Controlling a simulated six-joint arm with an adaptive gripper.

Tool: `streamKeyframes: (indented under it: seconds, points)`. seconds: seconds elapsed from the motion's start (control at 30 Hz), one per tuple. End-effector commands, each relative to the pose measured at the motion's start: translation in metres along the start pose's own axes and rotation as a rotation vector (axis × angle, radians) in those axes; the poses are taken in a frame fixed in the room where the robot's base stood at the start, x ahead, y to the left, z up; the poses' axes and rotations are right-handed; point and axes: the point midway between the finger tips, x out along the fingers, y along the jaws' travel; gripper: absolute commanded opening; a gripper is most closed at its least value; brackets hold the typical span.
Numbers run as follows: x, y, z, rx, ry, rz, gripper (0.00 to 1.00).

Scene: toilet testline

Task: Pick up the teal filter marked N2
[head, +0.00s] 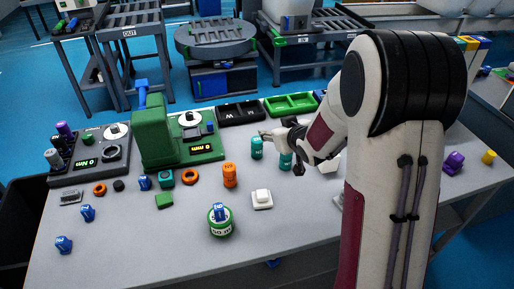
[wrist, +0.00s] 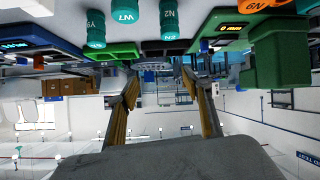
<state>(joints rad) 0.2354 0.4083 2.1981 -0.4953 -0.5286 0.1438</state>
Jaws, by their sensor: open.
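The teal filter marked N2 (wrist: 170,18) is an upright cylinder at the top of the wrist view, which is upside down. A teal filter marked N1 (wrist: 125,14) stands beside it, and another teal one (wrist: 95,30) is further left. In the head view the N2 filter appears to be the left teal cylinder (head: 257,148), with another teal cylinder (head: 285,161) beside it, partly by my gripper. My gripper (head: 280,150) is close to these cylinders. Its two fingers are apart and empty in the wrist view (wrist: 160,72).
An orange cylinder (head: 229,175) and a white button box (head: 262,199) stand left of and in front of the filters. The green device (head: 155,135) is further left. Black (head: 240,113) and green trays (head: 291,104) lie behind.

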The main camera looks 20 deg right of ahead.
Motion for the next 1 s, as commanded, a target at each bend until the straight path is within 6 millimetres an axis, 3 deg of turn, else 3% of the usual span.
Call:
streamKeyframes:
  seconds: [0.2,0.5,1.0]
  points:
    - [0.033,-0.004,0.019,0.012,0.053,-0.054,0.49]
    - [0.064,-0.015,0.045,0.04,0.129,-0.131,0.49]
    - [0.074,-0.02,0.055,0.055,0.163,-0.163,0.49]
